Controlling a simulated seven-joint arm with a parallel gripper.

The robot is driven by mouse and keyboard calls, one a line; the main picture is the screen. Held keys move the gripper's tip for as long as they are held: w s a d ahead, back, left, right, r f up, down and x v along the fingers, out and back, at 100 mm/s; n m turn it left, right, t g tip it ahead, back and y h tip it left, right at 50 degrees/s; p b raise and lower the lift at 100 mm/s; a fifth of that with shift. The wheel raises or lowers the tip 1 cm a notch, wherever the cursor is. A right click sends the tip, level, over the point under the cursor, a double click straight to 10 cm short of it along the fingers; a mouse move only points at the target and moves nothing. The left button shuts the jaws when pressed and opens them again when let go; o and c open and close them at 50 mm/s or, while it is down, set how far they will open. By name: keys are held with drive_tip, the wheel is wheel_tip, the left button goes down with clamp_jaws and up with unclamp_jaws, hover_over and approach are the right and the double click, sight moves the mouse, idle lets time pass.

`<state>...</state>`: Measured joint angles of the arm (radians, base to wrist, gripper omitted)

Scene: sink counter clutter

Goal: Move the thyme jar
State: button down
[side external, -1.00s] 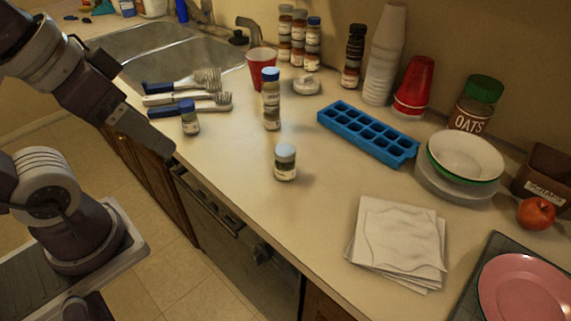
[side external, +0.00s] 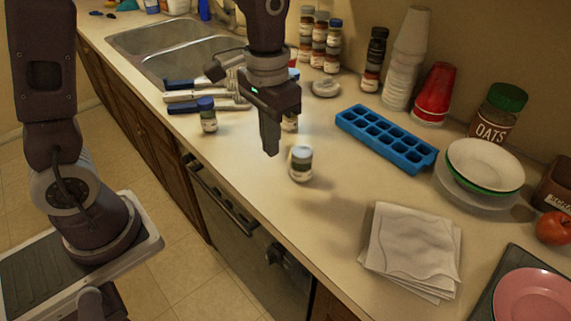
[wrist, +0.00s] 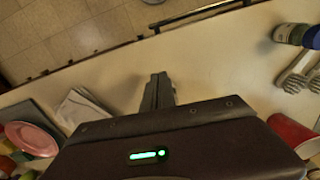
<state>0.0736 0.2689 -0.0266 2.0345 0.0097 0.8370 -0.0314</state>
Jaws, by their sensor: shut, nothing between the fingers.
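Several spice jars stand on the counter, and their labels are too small to read, so I cannot tell which is thyme. A short jar with a pale blue cap (side external: 301,163) stands alone near the counter's middle. A short blue-capped jar (side external: 207,114) stands by the brushes. A taller jar or stack (side external: 290,123) is mostly hidden behind my gripper. More jars stand stacked at the wall (side external: 319,43). My gripper (side external: 270,151) points down, shut and empty, just left of the pale-capped jar in the picture. In the wrist view its fingers (wrist: 158,80) are together.
A blue ice tray (side external: 385,137), white cups (side external: 406,60), red cups (side external: 435,94) and an oats jar (side external: 495,113) stand toward the wall. Brushes (side external: 200,96) lie near the sink (side external: 165,38). Napkins (side external: 410,245) lie in front, by a pink plate (side external: 535,298). Counter between the pale-capped jar and napkins is clear.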

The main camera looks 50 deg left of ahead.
wheel_tip(320, 180, down, 10)
drive_tip(key=shift+s, duration=0.15)
drive_tip(key=w, duration=0.3)
drive_tip(key=shift+w+d+r, duration=0.1)
drive_tip(key=shift+w, duration=0.5)
drive_tip(key=w, duration=0.7)
drive_tip(key=w+d, duration=0.1)
drive_tip(key=w, duration=0.2)
drive_tip(key=shift+w, duration=0.4)
drive_tip(key=shift+s, duration=0.1)
